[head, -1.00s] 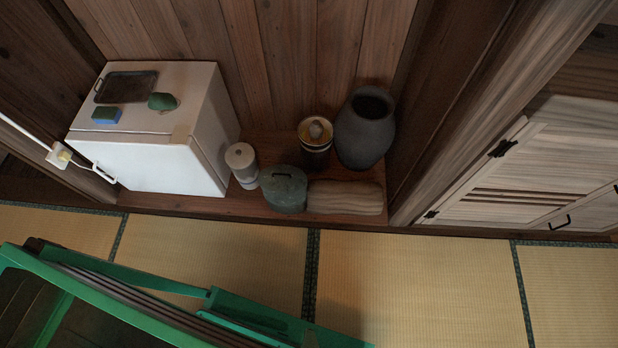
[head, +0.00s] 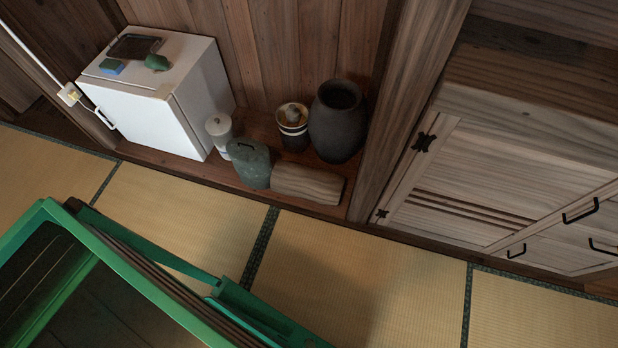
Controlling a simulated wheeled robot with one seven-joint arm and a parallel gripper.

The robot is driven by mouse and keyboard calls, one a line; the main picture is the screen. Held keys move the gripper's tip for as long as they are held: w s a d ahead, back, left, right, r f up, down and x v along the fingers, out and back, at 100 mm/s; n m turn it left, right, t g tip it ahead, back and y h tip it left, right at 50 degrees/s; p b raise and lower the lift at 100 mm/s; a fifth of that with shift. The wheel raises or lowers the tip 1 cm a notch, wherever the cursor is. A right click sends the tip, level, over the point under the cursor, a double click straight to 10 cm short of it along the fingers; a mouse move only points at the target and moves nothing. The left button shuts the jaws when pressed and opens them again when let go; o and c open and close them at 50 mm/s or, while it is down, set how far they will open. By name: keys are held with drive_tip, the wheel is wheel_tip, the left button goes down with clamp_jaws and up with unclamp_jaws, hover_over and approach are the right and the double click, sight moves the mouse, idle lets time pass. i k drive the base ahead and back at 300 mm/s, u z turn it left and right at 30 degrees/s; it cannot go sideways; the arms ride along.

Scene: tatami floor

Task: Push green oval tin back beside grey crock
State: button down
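The green oval tin (head: 249,163) is a dull grey-green lidded tin with a dark handle on top. It stands near the front of the low wooden alcove floor, touching or very close to a brown wooden block (head: 307,183) on its right. The grey crock (head: 337,122) is a tall, dark, open-mouthed jar standing farther back and to the right, near the alcove's right post. The tin and the crock are apart. My gripper is not in view.
A brown jar with a pale band (head: 292,127) stands between tin and crock, towards the back. A pale canister (head: 219,130) stands left of the tin, beside a white fridge (head: 150,118). A wooden cabinet (head: 480,180) stands at right.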

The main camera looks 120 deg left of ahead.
sight(259, 178)
drive_tip(key=u, duration=0.05)
drive_tip(key=i, duration=1.35)
drive_tip(key=u, duration=5.15)
drive_tip(key=i, duration=1.05)
drive_tip(key=z, duration=0.05)
